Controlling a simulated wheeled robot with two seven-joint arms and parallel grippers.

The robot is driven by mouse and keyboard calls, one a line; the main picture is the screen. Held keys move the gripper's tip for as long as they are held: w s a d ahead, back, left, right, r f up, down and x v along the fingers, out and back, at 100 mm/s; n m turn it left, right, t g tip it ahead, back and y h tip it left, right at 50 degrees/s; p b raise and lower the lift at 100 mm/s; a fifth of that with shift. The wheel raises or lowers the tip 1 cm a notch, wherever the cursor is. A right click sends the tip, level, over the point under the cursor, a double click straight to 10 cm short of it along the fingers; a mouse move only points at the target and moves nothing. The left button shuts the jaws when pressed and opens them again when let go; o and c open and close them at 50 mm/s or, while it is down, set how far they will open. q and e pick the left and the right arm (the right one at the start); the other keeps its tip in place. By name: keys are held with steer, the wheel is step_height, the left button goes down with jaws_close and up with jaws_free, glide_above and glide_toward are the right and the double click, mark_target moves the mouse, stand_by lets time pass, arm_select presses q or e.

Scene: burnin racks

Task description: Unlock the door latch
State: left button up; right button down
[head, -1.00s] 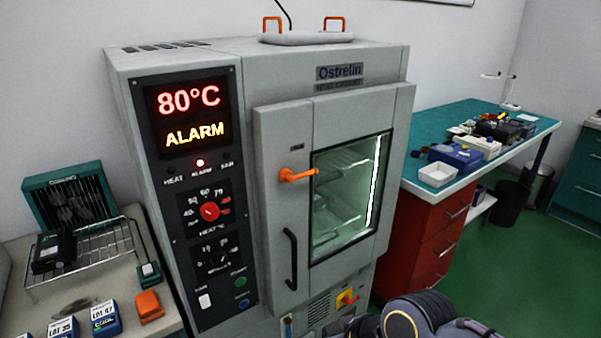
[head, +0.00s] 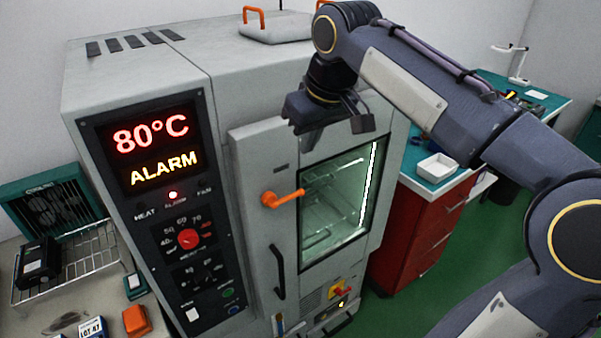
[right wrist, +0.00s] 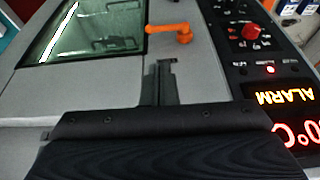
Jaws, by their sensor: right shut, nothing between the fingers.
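The orange door latch (head: 283,198) is a lever on the grey cabinet door (head: 259,150), left of the window. Its handle points right and slightly up. It also shows in the right wrist view (right wrist: 170,31), apart from my fingers. My right gripper (head: 310,146) is in front of the upper door, above and right of the latch, shut and empty. Its closed fingers show in the right wrist view (right wrist: 163,68), pointing toward the latch side of the door. The door is closed. My left gripper is not in view.
A black door handle (head: 277,272) is below the latch. The control panel (head: 158,170) reads 80°C ALARM. A bench with a wire rack (head: 85,262) is at the left. A green-topped bench with a white tray (head: 437,167) is at the right.

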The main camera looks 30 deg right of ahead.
steer(key=p, duration=0.1)
glide_toward(293, 194)
steer(key=x, duration=0.6)
steer(key=shift+w+f, duration=0.15)
steer(key=shift+f, duration=0.15)
